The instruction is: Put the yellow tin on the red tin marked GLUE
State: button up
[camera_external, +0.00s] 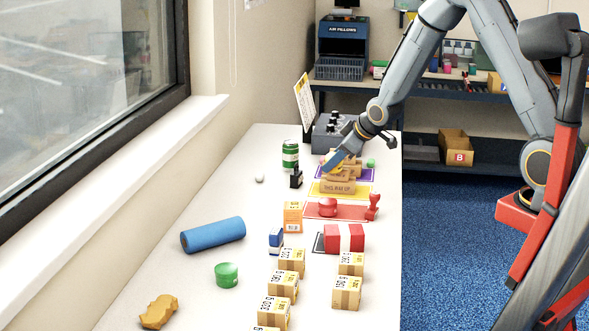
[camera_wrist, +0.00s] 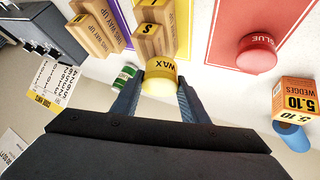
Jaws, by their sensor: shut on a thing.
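The yellow tin (camera_wrist: 161,80), marked WAX, is between the two fingers of my gripper (camera_wrist: 158,88) in the wrist view. My gripper is shut on it. In the external view my gripper (camera_external: 334,163) is at the far part of the table, by the purple and yellow mats, and largely hides the tin. I cannot tell whether the tin is clear of the table. The red tin marked GLUE (camera_wrist: 257,54) stands on the red mat (camera_wrist: 285,20), right of my gripper in the wrist view. In the external view the red tin (camera_external: 327,207) is nearer the camera than my gripper, with nothing on top.
A red stamp (camera_external: 373,205) stands right of the red tin. An orange WEDGES box (camera_external: 293,217) is to its left. A green can (camera_external: 290,156) and a black stamp (camera_external: 296,179) stand left of my gripper.

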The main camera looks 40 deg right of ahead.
jog(key=s+r+t+y+p, duration=0.1)
jog(key=s+y, duration=0.1)
jog(key=s, duration=0.6)
jog(key=shift+s+d+m+h, duration=0.75)
jog(key=shift+d+m+h, duration=2.45)
jog(key=shift+d+m, duration=0.7)
notch_tip(320, 180, up, 5)
jog(key=n+g+y+p, duration=0.3)
jog(key=y+p, duration=0.1)
jog(key=p, duration=0.3)
send_over(328, 201)
notch_tip(328, 201, down, 6)
jog(key=b, duration=0.4)
jog(key=shift+w+r+b, duration=0.1)
jog(key=shift+r+b, duration=0.1)
jog(key=shift+b, duration=0.2)
jog(key=shift+f+b, duration=1.3)
jog(key=shift+f, duration=0.85)
